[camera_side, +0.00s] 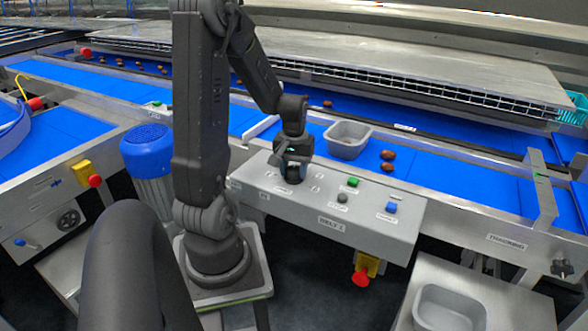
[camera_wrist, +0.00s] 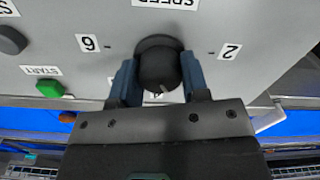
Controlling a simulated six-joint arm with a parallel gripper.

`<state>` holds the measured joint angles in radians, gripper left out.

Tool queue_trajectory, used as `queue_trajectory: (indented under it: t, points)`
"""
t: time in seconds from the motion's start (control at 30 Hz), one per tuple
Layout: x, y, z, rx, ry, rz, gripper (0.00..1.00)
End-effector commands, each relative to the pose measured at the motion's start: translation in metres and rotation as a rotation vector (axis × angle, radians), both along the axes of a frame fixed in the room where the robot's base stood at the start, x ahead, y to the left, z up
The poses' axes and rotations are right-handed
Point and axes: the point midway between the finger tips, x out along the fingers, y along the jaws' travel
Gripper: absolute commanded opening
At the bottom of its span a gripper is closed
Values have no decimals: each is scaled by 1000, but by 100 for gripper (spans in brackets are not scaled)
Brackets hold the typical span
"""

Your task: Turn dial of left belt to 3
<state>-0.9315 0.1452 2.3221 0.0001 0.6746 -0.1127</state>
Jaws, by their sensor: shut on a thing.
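The black speed dial (camera_wrist: 158,66) sits on the grey control panel (camera_wrist: 230,18), with a 6 label on its left and a 2 label on its right in the wrist view. A pale mark on the dial points toward the bottom of the picture, near a partly hidden label that looks like a 4. My gripper (camera_wrist: 158,82) has one blue finger on each side of the dial and is shut on it. In the side view my gripper (camera_side: 293,168) is down at the panel (camera_side: 375,222), which is marked BELT and a number, and it mostly hides the dial.
Green (camera_side: 353,182), grey (camera_side: 342,197) and blue (camera_side: 392,207) buttons stand on the panel right of my gripper. A grey bin (camera_side: 348,146) is behind the panel, with dates (camera_side: 387,166) on the blue belt beside it. A red emergency stop (camera_side: 361,279) hangs below.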

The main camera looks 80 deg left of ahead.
Motion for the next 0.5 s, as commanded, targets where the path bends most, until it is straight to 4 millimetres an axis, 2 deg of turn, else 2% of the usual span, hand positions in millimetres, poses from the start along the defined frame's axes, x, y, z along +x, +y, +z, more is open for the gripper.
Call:
queue_trajectory:
  t: [0.2, 0.5]
  points:
    - [0, 0, 1, 1, 0, 185, 18]
    - [0, 0, 1, 0, -1, 362, 18]
